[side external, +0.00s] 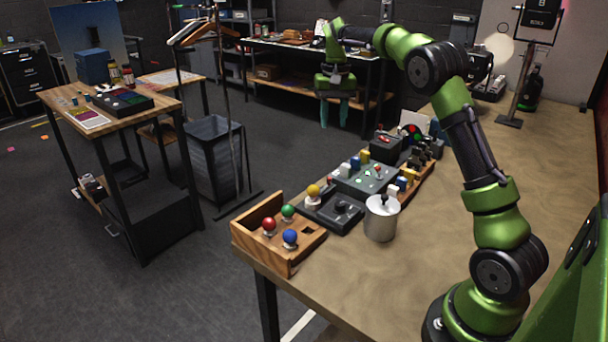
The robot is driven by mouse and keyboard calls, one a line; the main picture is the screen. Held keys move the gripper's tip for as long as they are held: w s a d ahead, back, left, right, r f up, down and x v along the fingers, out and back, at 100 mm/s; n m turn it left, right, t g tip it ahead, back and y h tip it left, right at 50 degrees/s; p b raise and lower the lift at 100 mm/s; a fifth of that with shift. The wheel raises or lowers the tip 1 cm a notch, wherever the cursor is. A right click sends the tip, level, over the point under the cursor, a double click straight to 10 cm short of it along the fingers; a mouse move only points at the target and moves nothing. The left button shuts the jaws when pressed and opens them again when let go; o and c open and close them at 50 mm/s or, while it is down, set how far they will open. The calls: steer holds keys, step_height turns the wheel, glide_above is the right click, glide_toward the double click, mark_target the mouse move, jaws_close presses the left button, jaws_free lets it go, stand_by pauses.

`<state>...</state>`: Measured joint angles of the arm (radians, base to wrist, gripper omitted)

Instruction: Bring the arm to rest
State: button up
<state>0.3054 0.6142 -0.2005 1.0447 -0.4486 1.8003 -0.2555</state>
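My gripper (334,120) hangs from my green arm in the upper middle of the side external view. Its two teal fingers point down and stand apart, with nothing visible between them. It appears above and beyond the row of button boxes, clear of them in the picture. A wooden box (262,262) at the near corner of the table carries a red ball button (269,224), a green one (288,211) and a blue one (290,237). A yellow ball button (313,190) stands just behind. A grey panel (362,179) with small buttons lies farther back.
A metal pot with a lid (381,218) stands right of the boxes. A dark box (386,147) with a red part sits farther back. The tabletop (420,270) between the pot and my arm's base is clear. A small wooden table (135,117) stands apart on the left.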

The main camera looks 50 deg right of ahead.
steer(key=s+a+r+n+t+y, duration=0.1)
steer(key=s+a+n+t, duration=0.4)
steer(key=s+a, duration=1.8)
steer(key=shift+s+a+r+t+y, duration=0.15)
steer(key=shift+a+r+t+y, duration=0.3)
steer(key=shift+t, duration=0.65)
